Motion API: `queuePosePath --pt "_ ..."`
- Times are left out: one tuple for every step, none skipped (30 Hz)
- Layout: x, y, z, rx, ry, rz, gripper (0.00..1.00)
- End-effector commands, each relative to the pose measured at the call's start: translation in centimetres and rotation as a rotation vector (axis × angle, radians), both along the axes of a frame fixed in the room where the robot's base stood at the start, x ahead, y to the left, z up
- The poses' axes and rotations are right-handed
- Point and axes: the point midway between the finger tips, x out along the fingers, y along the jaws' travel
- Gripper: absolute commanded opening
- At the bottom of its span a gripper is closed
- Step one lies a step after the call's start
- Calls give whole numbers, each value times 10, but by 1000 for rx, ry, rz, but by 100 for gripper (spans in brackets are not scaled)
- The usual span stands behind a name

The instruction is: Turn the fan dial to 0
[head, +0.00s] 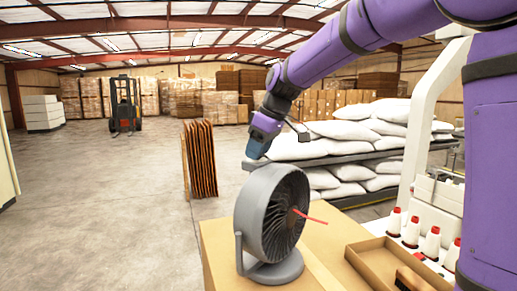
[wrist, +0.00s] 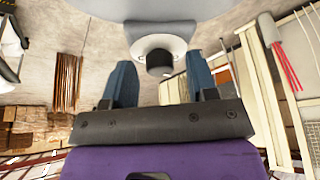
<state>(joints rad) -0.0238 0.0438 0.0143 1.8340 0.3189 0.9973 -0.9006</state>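A grey round fan (head: 272,212) stands upright on a cardboard-coloured table top, with its grille turned to the right. The fan's dial is hidden in the head view. In the wrist view, a black round knob, which looks like the fan dial (wrist: 159,63), stands out from a pale round part under the grey fan housing (wrist: 155,8). Contact is not visible, and the dial's setting cannot be read.
A red strip (head: 309,217) sticks out from the fan's front. Brown panels (head: 201,160) stand behind the fan. White sacks (head: 352,133) lie on racks.

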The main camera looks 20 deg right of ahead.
Motion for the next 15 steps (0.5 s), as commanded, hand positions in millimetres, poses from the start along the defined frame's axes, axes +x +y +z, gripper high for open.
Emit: queuePosePath --pt "0 0 0 0 0 0 53" --pt "0 0 0 0 0 0 53" --pt "0 0 0 0 0 0 53" --pt "0 0 0 0 0 0 53" --pt "0 0 0 0 0 0 53" --pt "0 0 1 1 -1 0 53" --pt "0 0 1 0 -1 0 53" --pt "0 0 3 0 -1 0 53" --pt "-1 -1 5 1 -2 0 53" --pt "-2 -2 8 1 -2 0 53" --pt "-3 -3 11 1 -2 0 53" --pt "-4 -4 16 0 -3 -1 53" --pt "-5 -6 20 0 -3 -1 53" --pt "-7 -7 25 0 -3 -1 53" --pt "-8 -9 32 0 -6 -1 53"
